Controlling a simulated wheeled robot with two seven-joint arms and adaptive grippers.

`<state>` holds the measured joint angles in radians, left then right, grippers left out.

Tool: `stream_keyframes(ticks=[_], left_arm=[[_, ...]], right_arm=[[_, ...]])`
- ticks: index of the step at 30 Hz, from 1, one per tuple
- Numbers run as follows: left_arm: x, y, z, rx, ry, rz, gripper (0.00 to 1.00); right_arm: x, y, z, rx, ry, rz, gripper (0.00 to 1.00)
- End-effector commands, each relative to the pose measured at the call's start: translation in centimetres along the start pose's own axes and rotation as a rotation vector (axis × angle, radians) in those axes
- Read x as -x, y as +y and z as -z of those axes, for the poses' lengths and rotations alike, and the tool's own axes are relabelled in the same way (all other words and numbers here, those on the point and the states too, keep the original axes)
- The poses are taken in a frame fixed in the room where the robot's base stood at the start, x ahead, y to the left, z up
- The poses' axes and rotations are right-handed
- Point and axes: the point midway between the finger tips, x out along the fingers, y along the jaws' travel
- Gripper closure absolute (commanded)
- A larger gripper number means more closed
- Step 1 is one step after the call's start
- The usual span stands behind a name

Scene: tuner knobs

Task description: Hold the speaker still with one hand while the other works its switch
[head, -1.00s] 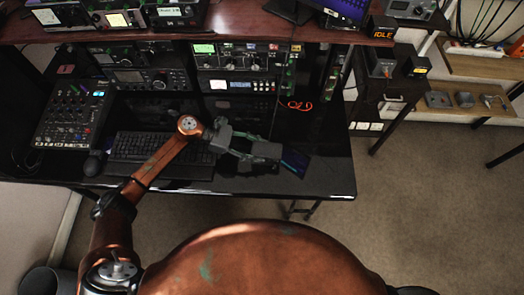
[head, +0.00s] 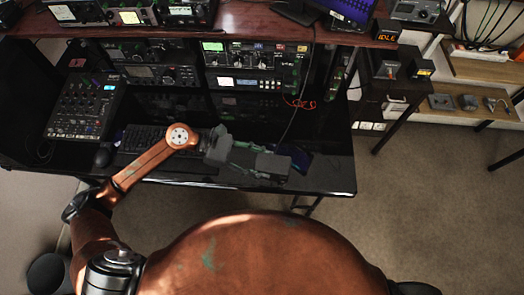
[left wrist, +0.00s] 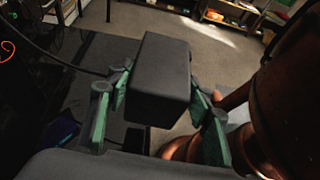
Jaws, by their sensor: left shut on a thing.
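A dark grey box, which looks like the speaker (head: 273,165), is near the front edge of the black desk. My left gripper (head: 252,160) is shut on it. In the left wrist view the box (left wrist: 158,85) sits between the green-sided fingers of my left gripper (left wrist: 162,100), one on each side. Only plain faces show; I see no switch. A thin dark cable (head: 291,125) runs up from beside the box. Whether the box touches the desk is hard to tell. My right gripper is out of view.
A dark blue flat object (head: 302,160) lies just right of the box. A keyboard (head: 145,137), a mixer (head: 82,106) and radio racks (head: 256,67) stand behind and left. An orange cable (head: 300,103) lies at the back. Carpeted floor (head: 420,210) is open at right.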

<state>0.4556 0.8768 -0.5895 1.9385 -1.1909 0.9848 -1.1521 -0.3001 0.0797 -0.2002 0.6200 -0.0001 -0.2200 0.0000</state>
Motion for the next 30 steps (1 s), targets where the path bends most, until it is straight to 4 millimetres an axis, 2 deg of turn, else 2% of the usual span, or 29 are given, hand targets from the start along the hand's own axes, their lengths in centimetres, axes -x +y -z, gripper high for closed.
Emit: stream_keyframes(ticks=[7, 17, 30], left_arm=[[0.1, -1.4, -0.8, 0.0, -0.003, -0.002, 0.74], [0.0, -1.4, -0.8, -0.001, -0.003, -0.001, 0.74], [-0.4, -1.4, 0.4, -0.001, -0.003, -0.001, 0.74]], right_arm=[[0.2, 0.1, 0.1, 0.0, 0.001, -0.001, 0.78], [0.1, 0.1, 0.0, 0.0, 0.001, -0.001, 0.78], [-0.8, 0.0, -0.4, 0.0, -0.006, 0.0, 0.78]])
